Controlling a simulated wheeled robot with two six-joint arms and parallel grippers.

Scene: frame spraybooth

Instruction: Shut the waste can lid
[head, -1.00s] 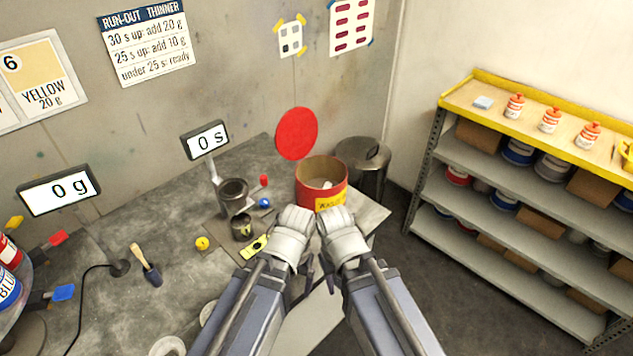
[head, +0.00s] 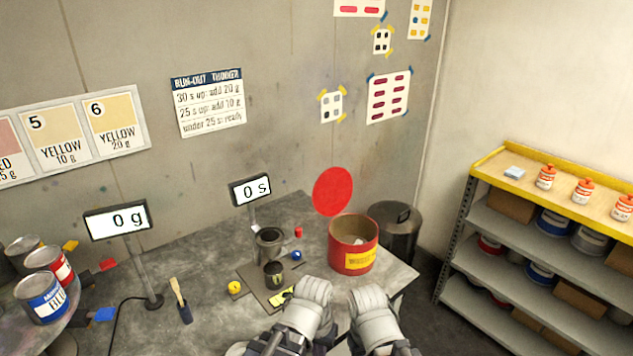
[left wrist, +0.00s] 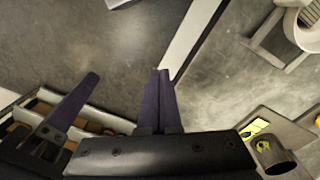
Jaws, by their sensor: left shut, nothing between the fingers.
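The waste can (head: 352,262) is a red round can with a yellow label, standing on the bench in the head view. Its round red lid (head: 333,192) stands up, open, at the back of the rim, and pale contents show inside. My left gripper is in front of the can, low in the head view, with its fingers hidden there. In the left wrist view its dark purple fingers (left wrist: 158,100) are together and empty. My right arm is beside it, in front of the can; its fingertips are hidden in the head view. The can is not seen in the left wrist view.
A dark grey bin (head: 400,235) stands behind the can to the right. Cups, a yellow timer (head: 281,297) and small caps lie left of the can. A timer display (head: 250,190) stands behind them. A shelf unit (head: 540,190) is at the right.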

